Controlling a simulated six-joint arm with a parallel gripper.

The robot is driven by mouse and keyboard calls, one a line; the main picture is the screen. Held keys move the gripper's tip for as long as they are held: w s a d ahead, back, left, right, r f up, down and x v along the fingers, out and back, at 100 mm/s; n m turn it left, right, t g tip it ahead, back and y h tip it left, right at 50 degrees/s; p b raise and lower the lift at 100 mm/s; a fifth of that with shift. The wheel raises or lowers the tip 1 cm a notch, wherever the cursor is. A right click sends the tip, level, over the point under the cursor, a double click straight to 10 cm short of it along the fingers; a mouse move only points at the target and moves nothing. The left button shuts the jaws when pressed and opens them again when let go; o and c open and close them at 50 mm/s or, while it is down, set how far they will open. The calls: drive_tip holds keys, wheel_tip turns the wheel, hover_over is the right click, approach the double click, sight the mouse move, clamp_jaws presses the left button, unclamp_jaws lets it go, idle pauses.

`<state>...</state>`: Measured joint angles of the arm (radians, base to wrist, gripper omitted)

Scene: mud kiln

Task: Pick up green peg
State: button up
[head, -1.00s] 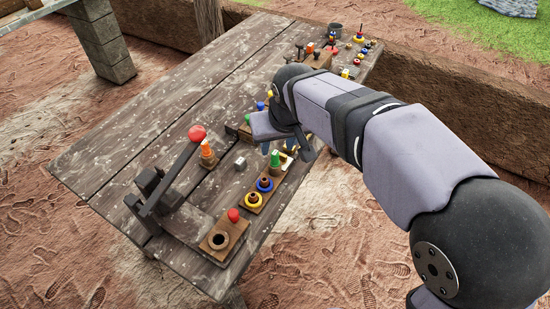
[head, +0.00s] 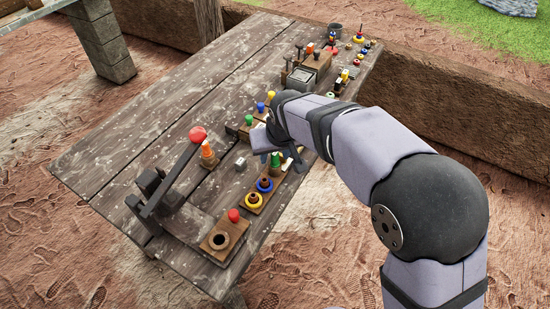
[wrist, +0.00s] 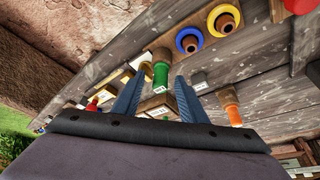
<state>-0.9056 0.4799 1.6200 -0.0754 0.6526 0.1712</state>
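A green peg-like piece with a brown wooden end (wrist: 160,72) shows between the two blue fingers of my gripper (wrist: 158,98) in the wrist view. My gripper is open, with a gap on both sides of the piece. In the head view the same green piece (head: 275,159) stands near the table's right edge, close under my gripper, which partly hides the area. Another green piece (head: 249,120) sits in a wooden block with a blue piece (head: 261,107) and a yellow piece (head: 270,95) farther back.
A board with blue and yellow rings (head: 264,185) is just in front. An orange cone piece (head: 207,150) and a small metal cube (head: 240,163) stand to the left. A lever with a red ball (head: 197,134) rises at the front left. The table's left half (head: 150,110) is clear.

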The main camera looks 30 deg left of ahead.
clamp_jaws()
drive_tip(key=shift+r, duration=0.15)
wheel_tip(320, 180, up, 10)
drive_tip(key=shift+f, duration=0.1)
idle(0.6)
drive_tip(key=c, duration=0.9)
unclamp_jaws()
drive_tip(key=shift+p, duration=0.35)
drive_tip(key=s+n+g+p, duration=0.2)
drive_tip(key=s+n+p, duration=0.1)
drive_tip(key=n+p, duration=0.3)
drive_tip(key=s+f+n+g+p, duration=0.1)
drive_tip(key=s+n+g+p, duration=0.1)
drive_tip(key=s+n+p, duration=0.2)
drive_tip(key=s+n+g+p, duration=0.2)
drive_tip(key=s+n+p, duration=0.1)
drive_tip(key=n+p, duration=0.5)
drive_tip(key=shift+s+f+p, duration=0.15)
drive_tip(key=shift+s+p, duration=0.25)
drive_tip(key=shift+p, duration=0.7)
